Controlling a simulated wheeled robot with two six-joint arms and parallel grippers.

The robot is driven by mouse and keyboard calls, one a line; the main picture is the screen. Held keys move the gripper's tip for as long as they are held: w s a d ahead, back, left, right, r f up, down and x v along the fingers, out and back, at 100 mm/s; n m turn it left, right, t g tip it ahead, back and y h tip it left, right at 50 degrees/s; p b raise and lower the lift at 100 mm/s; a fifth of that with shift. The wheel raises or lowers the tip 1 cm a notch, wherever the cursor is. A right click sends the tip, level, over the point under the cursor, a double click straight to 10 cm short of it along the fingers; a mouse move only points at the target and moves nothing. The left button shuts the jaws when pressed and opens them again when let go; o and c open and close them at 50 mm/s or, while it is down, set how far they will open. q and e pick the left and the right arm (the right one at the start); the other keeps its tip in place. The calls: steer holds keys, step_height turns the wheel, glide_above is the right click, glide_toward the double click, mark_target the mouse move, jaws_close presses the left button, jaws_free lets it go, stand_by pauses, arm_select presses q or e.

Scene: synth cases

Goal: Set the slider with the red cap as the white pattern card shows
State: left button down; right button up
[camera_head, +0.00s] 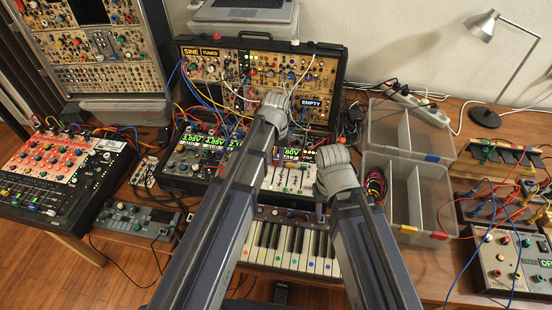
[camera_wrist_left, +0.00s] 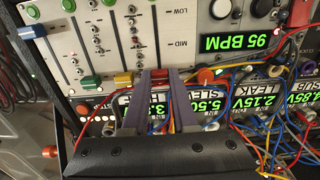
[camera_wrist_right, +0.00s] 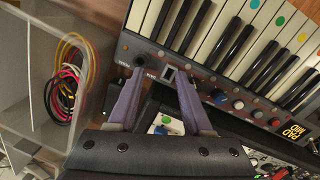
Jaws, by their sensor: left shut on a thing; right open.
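The white slider panel (camera_wrist_left: 105,45) with coloured caps fills the upper left of the left wrist view and shows partly in the head view (camera_head: 295,180). My left gripper (camera_wrist_left: 160,78) is shut on the red cap (camera_wrist_left: 160,73), whose sides the fingertips cover. In the head view my left arm hides the fingers. My right gripper (camera_wrist_right: 155,80) is open and empty over the keyboard's end. I cannot make out the white pattern card for certain.
A keyboard (camera_head: 290,245) lies in front of the synth case (camera_head: 340,70). Clear divided bins (camera_head: 420,205) stand at the right, one with coiled cables (camera_head: 375,185). Patch cables (camera_wrist_left: 230,85) hang close beside my left gripper. A red mixer (camera_head: 55,155) sits at the left.

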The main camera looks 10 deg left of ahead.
mark_target(274, 174)
arm_select(q)
steer(key=shift+s, duration=0.1)
stand_by(0.5)
steer(key=s, duration=0.3)
steer(key=shift+s, duration=0.25)
steer(key=shift+w, duration=0.1)
steer(key=c, duration=1)
jaws_free()
steer(key=shift+o, duration=0.2)
steer(key=shift+r, duration=0.1)
arm_select(e)
steer(key=shift+r, duration=0.15)
arm_select(q)
step_height(274, 174, up, 8)
steer(key=p, duration=0.7)
steer(key=shift+f+p, duration=0.2)
steer(key=shift+p, duration=0.2)
arm_select(e)
step_height(274, 174, up, 8)
steer(key=shift+f, duration=0.25)
